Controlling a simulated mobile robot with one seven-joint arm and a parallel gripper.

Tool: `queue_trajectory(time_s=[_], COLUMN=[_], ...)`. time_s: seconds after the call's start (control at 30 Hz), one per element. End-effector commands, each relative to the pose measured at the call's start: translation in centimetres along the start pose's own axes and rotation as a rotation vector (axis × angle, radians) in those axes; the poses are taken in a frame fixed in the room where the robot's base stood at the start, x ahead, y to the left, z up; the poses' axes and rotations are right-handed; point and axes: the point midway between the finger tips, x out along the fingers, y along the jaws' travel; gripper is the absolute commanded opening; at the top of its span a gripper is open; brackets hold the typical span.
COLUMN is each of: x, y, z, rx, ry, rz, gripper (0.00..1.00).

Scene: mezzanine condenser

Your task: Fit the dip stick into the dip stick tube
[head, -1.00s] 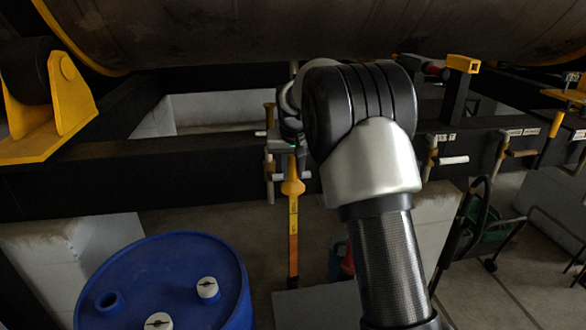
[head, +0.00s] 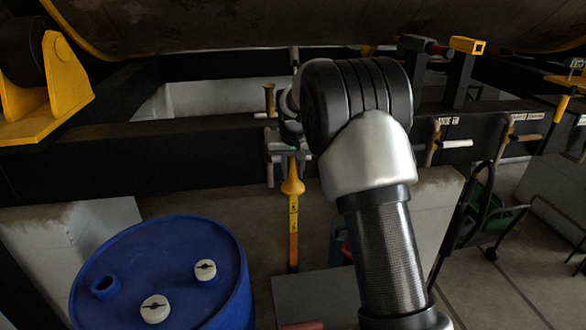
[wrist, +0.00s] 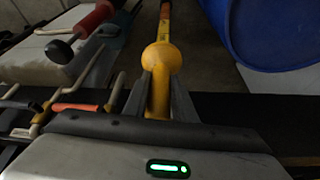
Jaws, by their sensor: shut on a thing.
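The dip stick is yellow with a round bulb (head: 292,187) and an orange-red lower part that hangs down below my gripper (head: 291,152). In the wrist view my two fingers (wrist: 161,92) are shut around the yellow shank of the dip stick (wrist: 160,92), just behind the bulb. The stick points away from the palm there. In the head view my wrist hides much of the gripper. A thin upright brass-coloured tube (head: 269,102), which looks like the dip stick tube, stands just left of my gripper at the dark beam. The stick is outside it, and its lower end is unclear.
A blue drum (head: 120,255) with white caps stands at the lower left. A dark beam (head: 90,165) runs behind my gripper under a large cylinder (head: 250,20). Valve handles (head: 450,143) project from the beam at right. A dark cart (head: 470,220) stands beyond them.

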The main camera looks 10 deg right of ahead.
Motion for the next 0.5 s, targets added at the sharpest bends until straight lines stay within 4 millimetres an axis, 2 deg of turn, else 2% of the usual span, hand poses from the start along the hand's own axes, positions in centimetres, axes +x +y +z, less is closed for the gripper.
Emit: queue_trajectory(time_s=[0.5], x=[3.6], y=[0.0], z=[1.4], rx=[0.000], ry=[0.001], rz=[0.000], gripper=[0.00])
